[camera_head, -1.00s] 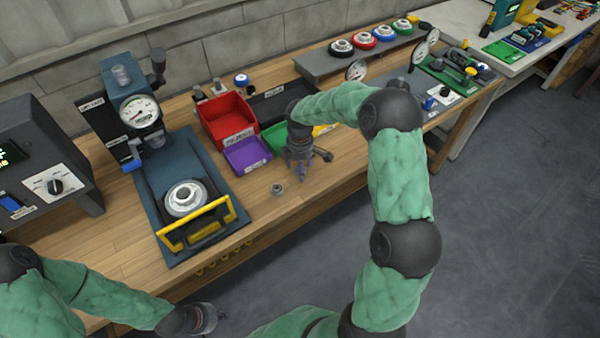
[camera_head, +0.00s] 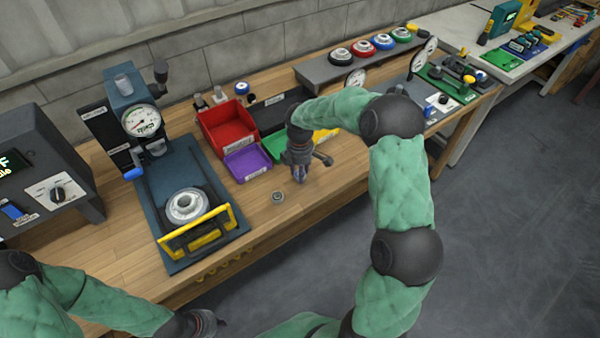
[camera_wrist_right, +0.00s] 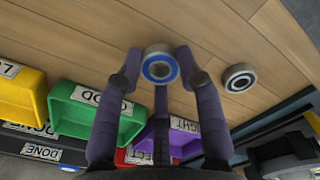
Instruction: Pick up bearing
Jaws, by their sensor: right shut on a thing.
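A bearing with a blue seal ring (camera_wrist_right: 160,68) sits between the fingertips of my right gripper (camera_wrist_right: 159,70) in the right wrist view. The two fingers are shut on it from either side. In the head view my right gripper (camera_head: 299,177) is low over the bench, in front of the green bin; the bearing there is mostly hidden by the fingers. A second bearing, small and grey (camera_head: 278,197), lies flat on the wood to the left; it also shows in the right wrist view (camera_wrist_right: 240,78). My left gripper (camera_head: 207,323) is at the bottom, its fingers unclear.
A red bin (camera_head: 229,127), a purple bin (camera_head: 246,163) and a green bin (camera_head: 276,146) stand behind my right gripper. A press with a gauge (camera_head: 142,121) and a yellow-handled fixture (camera_head: 197,232) stand left. Bare wood surrounds the loose bearing.

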